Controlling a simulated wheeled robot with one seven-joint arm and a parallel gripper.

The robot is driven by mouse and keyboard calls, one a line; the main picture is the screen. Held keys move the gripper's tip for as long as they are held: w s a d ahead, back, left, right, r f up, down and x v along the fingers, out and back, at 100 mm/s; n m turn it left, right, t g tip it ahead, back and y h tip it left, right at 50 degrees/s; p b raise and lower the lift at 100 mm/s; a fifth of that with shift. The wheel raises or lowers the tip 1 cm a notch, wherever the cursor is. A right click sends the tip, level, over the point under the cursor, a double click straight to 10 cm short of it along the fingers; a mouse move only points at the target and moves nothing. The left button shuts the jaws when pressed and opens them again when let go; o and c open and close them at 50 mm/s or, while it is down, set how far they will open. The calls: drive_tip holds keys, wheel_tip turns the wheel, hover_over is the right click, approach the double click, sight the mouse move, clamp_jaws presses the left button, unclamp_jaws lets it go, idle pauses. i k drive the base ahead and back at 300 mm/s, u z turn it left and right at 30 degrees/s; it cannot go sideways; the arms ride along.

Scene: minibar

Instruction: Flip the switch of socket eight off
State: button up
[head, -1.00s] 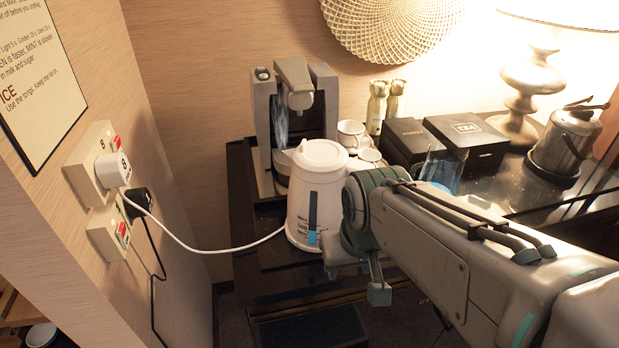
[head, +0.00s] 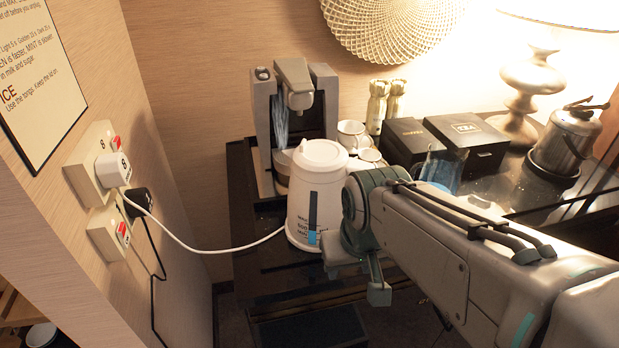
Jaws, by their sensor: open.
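Socket eight (head: 88,178) is the upper cream plate on the left wall. A white plug (head: 113,170) marked 8 sits in it, and its cable runs right to the white kettle (head: 316,180). Its small switch (head: 116,143) shows red beside the plug's upper right. My arm comes in from the lower right, and its wrist is in front of the kettle's right side, well to the right of the socket.
A second socket plate (head: 107,232) with a red switch and a black plug (head: 138,202) is just below. A coffee machine (head: 293,115), cups (head: 352,134), dark boxes (head: 468,140) and an ice bucket (head: 566,140) stand on the dark counter. Air between socket and arm is crossed by the cable.

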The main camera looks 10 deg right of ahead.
sight(116, 144)
drive_tip(key=u, duration=1.35)
